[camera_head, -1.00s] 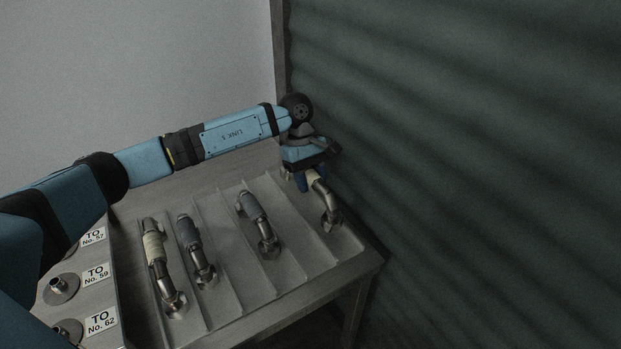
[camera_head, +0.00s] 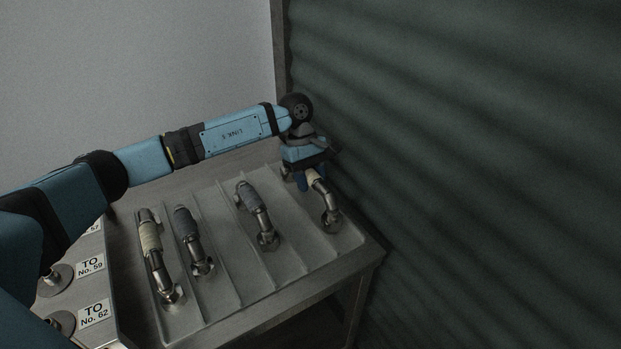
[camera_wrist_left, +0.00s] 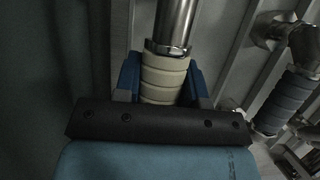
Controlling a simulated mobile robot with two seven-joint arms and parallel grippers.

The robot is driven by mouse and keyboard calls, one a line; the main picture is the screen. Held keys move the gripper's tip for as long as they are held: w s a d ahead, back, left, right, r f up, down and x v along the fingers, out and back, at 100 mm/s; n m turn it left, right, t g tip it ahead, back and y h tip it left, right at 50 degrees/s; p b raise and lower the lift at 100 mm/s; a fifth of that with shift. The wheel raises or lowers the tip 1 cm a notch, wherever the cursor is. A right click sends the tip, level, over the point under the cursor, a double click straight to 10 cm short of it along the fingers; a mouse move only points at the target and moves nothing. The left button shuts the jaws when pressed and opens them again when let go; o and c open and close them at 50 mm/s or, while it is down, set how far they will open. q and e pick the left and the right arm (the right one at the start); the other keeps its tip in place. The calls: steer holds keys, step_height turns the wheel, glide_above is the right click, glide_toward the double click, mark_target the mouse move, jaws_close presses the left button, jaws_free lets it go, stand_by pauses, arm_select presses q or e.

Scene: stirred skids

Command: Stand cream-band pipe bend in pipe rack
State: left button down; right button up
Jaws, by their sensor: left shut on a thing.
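A metal pipe bend with a cream band (camera_head: 331,212) lies in the far right lane of a divided metal tray (camera_head: 212,302). My left gripper (camera_head: 309,180) is at its upper end, shut on the cream band. The left wrist view shows the band (camera_wrist_left: 163,78) between the blue fingers, with bare metal pipe beyond it. The far end of this bend rests at or just above the tray; I cannot tell which. A second cream-band pipe bend (camera_head: 151,240) lies in the left lane. No separate pipe rack can be made out. My right gripper is out of view.
Two grey-band pipe bends (camera_head: 188,228) (camera_head: 251,199) lie in the middle lanes, between low dividers. A panel with round fittings and labels such as "TO No. 62" (camera_head: 95,313) stands at left. A dark corrugated wall (camera_head: 470,170) rises close to the tray's right side.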

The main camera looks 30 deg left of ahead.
arm_select(q)
steer(key=shift+f, duration=0.2)
steer(key=c, duration=0.6)
jaws_free()
steer(key=p+v, duration=0.1)
steer(key=v, duration=1.3)
steer(key=shift+s+d, duration=0.1)
steer(key=shift+d, duration=0.05)
